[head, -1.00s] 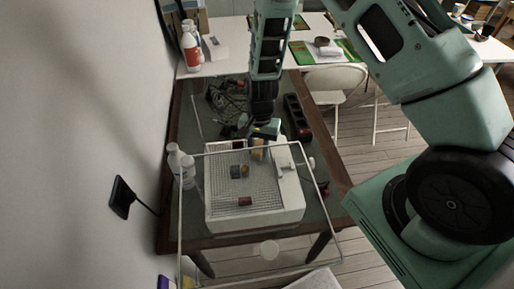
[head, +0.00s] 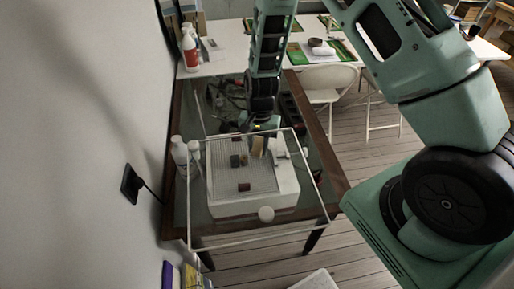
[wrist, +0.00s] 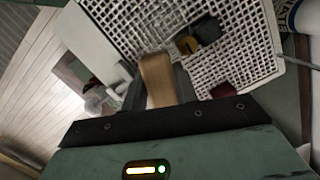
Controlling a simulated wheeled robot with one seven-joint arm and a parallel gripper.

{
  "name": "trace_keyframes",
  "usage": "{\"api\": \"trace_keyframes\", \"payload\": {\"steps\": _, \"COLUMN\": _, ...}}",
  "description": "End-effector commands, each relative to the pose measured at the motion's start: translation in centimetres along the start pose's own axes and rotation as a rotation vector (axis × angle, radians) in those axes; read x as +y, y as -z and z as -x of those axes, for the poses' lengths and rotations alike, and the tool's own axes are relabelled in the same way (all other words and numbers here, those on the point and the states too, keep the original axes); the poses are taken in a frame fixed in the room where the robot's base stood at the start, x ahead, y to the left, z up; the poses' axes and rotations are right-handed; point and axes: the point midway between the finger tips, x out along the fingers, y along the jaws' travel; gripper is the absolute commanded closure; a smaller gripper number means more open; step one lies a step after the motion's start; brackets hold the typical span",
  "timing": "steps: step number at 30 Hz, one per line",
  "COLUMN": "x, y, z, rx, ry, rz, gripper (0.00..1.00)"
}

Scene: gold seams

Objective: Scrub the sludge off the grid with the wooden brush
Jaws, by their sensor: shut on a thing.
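My gripper (wrist: 158,88) is shut on the wooden brush (wrist: 158,75), a tan block held between the dark fingers. In the head view the brush (head: 257,147) is at the far right part of the grid. The pale grid (head: 222,178) lies in a white machine body; its square holes show in the wrist view (wrist: 135,25). A dark block (wrist: 206,30) and a brown-yellow piece (wrist: 187,44) sit side by side on it. A dark red block (head: 244,187) is nearer the front. I cannot pick out the sludge, or tell whether the brush touches the grid.
A clear, thin-edged box (head: 320,185) surrounds the machine. White bottles (head: 180,155) stand at its left. Tangled dark cables (head: 228,95) lie behind. A wall is close on the left, and a folding chair (head: 328,80) stands at the back right.

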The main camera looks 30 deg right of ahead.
Motion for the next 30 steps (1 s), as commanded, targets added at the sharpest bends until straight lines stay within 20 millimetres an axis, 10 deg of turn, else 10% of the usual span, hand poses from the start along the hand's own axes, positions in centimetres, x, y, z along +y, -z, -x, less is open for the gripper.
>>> {"api": "trace_keyframes", "payload": {"steps": 13, "x": 0.4, "y": 0.4, "z": 4.4, "rx": 0.001, "ry": 0.000, "rz": 0.000, "gripper": 0.96}}
{"api": "trace_keyframes", "payload": {"steps": 30, "x": 0.4, "y": 0.5, "z": 4.7, "rx": 0.001, "ry": 0.000, "rz": 0.000, "gripper": 0.96}}
